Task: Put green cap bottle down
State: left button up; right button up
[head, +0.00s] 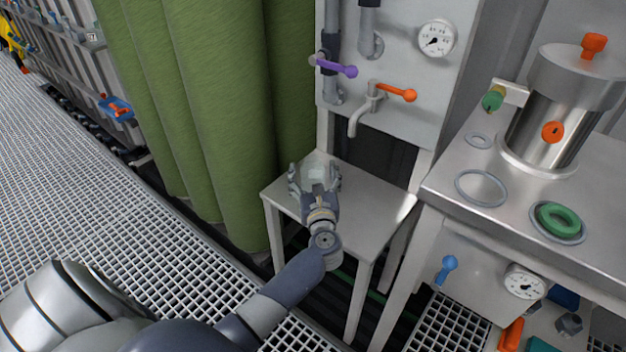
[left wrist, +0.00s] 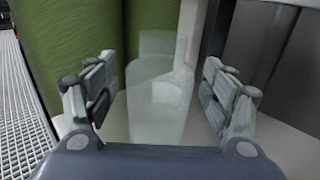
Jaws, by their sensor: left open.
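A translucent, clear bottle (head: 317,172) stands upright on the small grey side table (head: 377,207) under the tap. It also shows in the left wrist view (left wrist: 157,100), see-through and pale. I cannot make out a green cap on it. My left gripper (head: 314,182) is open at the bottle, with one finger on each side. In the left wrist view, a gap shows between the bottle and each finger. My right gripper is not in view.
A panel with an orange-handled tap (head: 374,97), a purple-handled valve (head: 334,66) and a gauge (head: 437,38) rises behind the side table. Green columns (head: 200,100) stand to the left.

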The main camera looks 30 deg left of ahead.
pick_arm(q)
jog(key=c, duration=1.2)
jog(key=shift+c, duration=0.2)
jog(key=shift+r, duration=0.15)
